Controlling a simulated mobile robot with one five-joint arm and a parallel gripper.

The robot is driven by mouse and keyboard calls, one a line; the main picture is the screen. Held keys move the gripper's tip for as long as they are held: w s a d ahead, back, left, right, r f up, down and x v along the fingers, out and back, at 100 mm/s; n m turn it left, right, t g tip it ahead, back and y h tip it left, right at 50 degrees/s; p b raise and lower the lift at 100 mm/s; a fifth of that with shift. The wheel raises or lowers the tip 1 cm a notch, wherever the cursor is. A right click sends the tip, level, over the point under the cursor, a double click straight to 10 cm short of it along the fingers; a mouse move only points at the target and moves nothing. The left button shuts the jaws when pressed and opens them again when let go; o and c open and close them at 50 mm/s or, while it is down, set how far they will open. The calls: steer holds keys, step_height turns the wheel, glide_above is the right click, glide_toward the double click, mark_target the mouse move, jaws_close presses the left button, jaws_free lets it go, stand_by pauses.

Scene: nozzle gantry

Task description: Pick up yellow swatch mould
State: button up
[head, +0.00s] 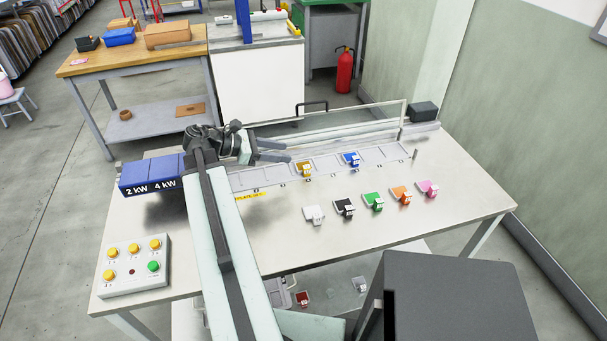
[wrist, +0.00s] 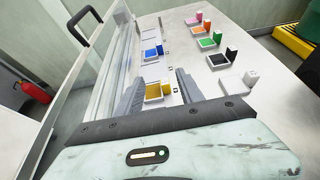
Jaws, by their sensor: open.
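The yellow swatch mould (head: 304,169) sits in a slot of the long grey plate (head: 245,178) on the table. In the wrist view the mould (wrist: 154,91) shows between the two open fingers of my gripper (wrist: 160,88), toward the left finger. I cannot tell how high the fingers are above it. Nothing is held.
A blue mould (head: 350,159) sits farther along the plate. White (head: 313,215), black (head: 345,207), green (head: 373,201), orange (head: 401,194) and pink (head: 427,188) moulds stand in a row in front. A clear rail with a black handle (head: 312,106) runs behind. A button box (head: 133,265) is at front left.

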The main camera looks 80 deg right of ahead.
steer(key=b, duration=0.5)
glide_toward(302, 176)
steer(key=shift+s+d+r, duration=0.25)
steer(key=shift+s+r, duration=0.1)
steer(key=shift+s, duration=0.15)
steer(key=shift+s+d+r, duration=0.2)
steer(key=shift+s+r, duration=0.15)
steer(key=shift+s, duration=0.2)
steer(key=shift+s+d+r, duration=0.1)
steer(key=shift+s+d, duration=0.15)
steer(key=shift+s, duration=0.3)
steer(key=shift+s+d, duration=0.25)
steer(key=shift+s, duration=0.3)
steer(key=shift+r, duration=0.1)
steer(key=b+x, duration=0.1)
steer(key=x, duration=0.4)
steer(key=shift+b, duration=0.3)
steer(key=shift+r, duration=0.1)
jaws_close()
